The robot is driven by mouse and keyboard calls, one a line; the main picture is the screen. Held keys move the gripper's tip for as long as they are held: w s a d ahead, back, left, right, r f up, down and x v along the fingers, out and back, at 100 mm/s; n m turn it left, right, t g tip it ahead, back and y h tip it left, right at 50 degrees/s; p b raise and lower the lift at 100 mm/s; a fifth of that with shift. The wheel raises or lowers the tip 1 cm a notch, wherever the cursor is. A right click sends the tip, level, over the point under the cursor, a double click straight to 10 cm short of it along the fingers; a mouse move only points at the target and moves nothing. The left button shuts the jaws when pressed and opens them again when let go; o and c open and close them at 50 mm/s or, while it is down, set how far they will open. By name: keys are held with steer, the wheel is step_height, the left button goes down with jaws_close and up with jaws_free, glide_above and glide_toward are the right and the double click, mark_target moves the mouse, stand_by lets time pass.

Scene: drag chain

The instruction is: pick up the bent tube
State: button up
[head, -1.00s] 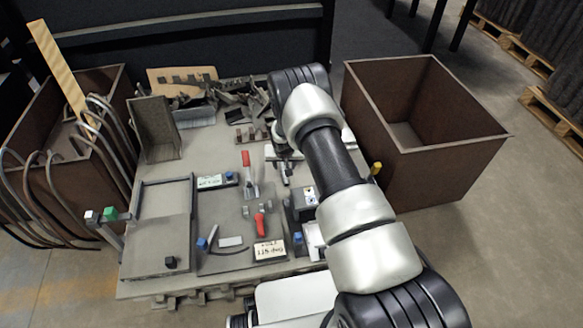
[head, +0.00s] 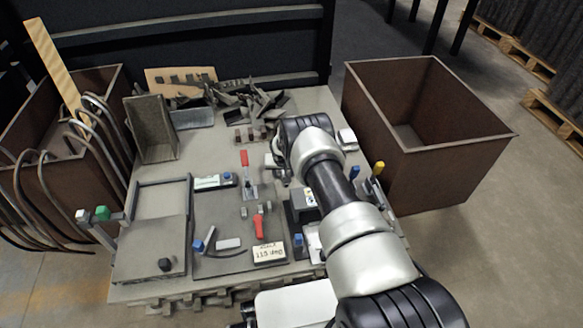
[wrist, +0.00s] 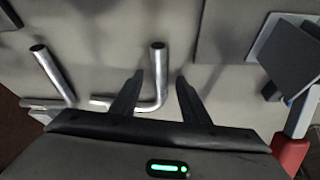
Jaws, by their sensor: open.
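A shiny bent tube (wrist: 159,68) lies on the grey surface in the wrist view. One leg ends in a dark open end at the top, and the other runs left past the bend. My gripper (wrist: 159,79) is open, with one dark finger on each side of the upper leg; I cannot tell if either touches it. A second metal tube (wrist: 54,76) lies to the left. In the head view my gripper (head: 280,170) is low over the right half of the table, and the tube under it is hidden by my arm.
The table (head: 150,292) carries red-handled clamps (head: 245,160), a label plate (head: 269,252) and scrap pieces (head: 245,100) at the back. A brown bin (head: 455,160) stands right, empty where visible. A crate (head: 55,195) with several curved tubes stands left.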

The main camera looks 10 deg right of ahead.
steer(key=shift+c, duration=0.5)
jaws_close()
